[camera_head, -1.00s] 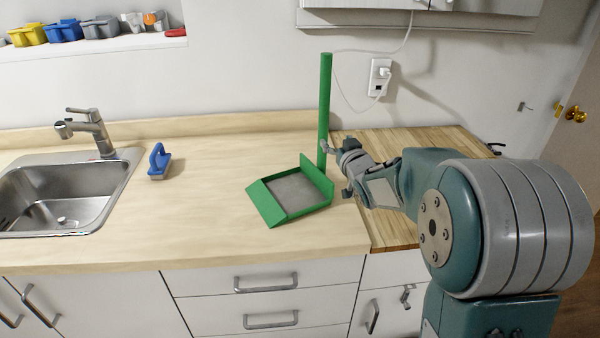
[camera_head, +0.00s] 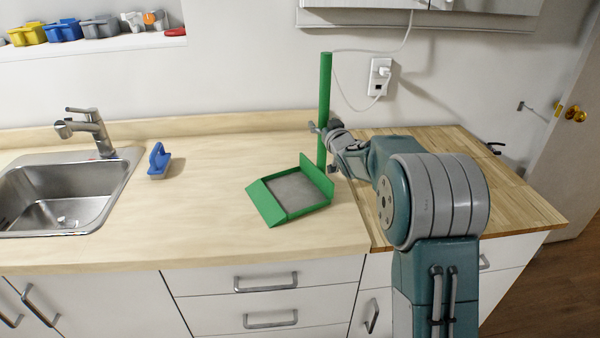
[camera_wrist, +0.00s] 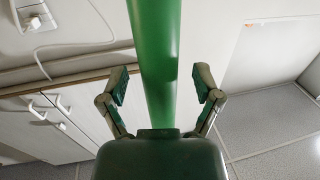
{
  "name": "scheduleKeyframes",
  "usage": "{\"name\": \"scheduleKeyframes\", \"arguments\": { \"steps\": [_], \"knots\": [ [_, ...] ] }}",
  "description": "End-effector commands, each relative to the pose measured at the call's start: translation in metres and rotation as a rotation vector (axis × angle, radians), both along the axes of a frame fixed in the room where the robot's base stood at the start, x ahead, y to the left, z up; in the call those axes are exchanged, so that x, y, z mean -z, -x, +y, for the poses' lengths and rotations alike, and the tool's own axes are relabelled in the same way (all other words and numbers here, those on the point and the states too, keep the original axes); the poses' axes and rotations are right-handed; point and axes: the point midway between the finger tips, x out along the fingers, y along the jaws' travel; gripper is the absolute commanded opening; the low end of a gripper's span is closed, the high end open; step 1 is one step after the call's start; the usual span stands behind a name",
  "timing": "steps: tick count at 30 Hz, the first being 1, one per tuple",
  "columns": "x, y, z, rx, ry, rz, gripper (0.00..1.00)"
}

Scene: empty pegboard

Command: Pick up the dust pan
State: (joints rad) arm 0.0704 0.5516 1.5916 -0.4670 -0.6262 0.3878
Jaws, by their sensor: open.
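The green dust pan (camera_head: 295,193) sits on the light wood counter, with its grey tray low and its tall green handle (camera_head: 324,90) standing upright behind. My gripper (camera_head: 318,149) is at the lower part of the handle, on its right side. In the wrist view the handle (camera_wrist: 157,60) runs down the middle between the two open fingers of my gripper (camera_wrist: 160,88). A gap shows between each finger and the handle. The handle's lower end in that view is hidden behind my gripper's body.
A blue brush (camera_head: 159,162) lies on the counter (camera_head: 210,215) to the left, beside the steel sink (camera_head: 60,200). An outlet (camera_head: 379,78) with a plugged cord is on the wall behind. A butcher-block surface (camera_head: 515,200) lies to the right.

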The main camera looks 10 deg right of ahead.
Motion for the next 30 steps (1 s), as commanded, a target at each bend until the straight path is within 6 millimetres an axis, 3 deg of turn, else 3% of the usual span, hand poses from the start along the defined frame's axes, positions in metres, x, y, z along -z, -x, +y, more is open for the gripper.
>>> {"name": "scheduleKeyframes", "arguments": {
  "steps": [8,9,14,15,30],
  "knots": [
    [0.0002,-0.0049,0.0011,0.000,0.000,0.001,0.82],
    [0.0002,-0.0049,0.0011,0.000,0.000,0.001,0.78],
    [0.0001,-0.0048,0.0011,0.000,0.000,0.001,0.06],
    [0.0001,-0.0048,0.0012,0.000,0.000,0.001,0.00],
    [-0.0041,-0.0046,0.0011,0.000,0.000,-0.002,0.00]
  ]
}}
